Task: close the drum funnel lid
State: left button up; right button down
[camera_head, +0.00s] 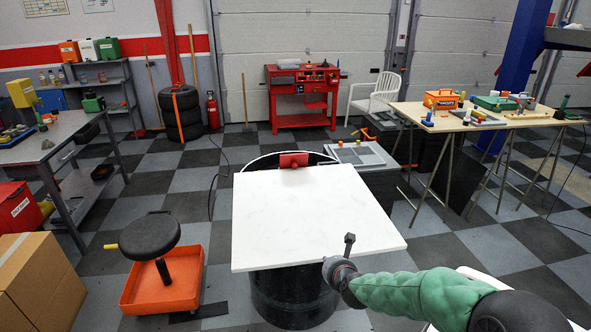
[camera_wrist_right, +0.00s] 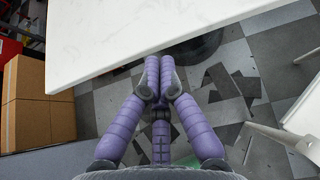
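A large white marbled panel (camera_head: 310,215) lies flat over a black drum (camera_head: 290,300). The drum's body shows below the panel's near edge, and a dark curved rim shows behind its far edge. A small red block (camera_head: 293,160) stands at the middle of the far edge. I cannot make out a separate funnel lid. My right gripper (camera_head: 349,239) is at the panel's near right edge. In the right wrist view its purple fingers (camera_wrist_right: 158,78) meet at the tips with nothing visible between them, by the panel's edge (camera_wrist_right: 130,45). My left gripper is out of view.
An orange tray with a black-seated stool (camera_head: 150,236) stands left of the drum. A cardboard box (camera_head: 40,285) is at the lower left. A wooden-topped workbench (camera_head: 480,117) is at the right.

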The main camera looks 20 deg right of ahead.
aim_at(294, 161)
jog(key=i+l, duration=0.2)
jog(key=i, duration=0.35)
jog(key=i+l, duration=0.2)
jog(key=i, duration=0.35)
jog(key=i+l, duration=0.2)
jog(key=i, duration=0.35)
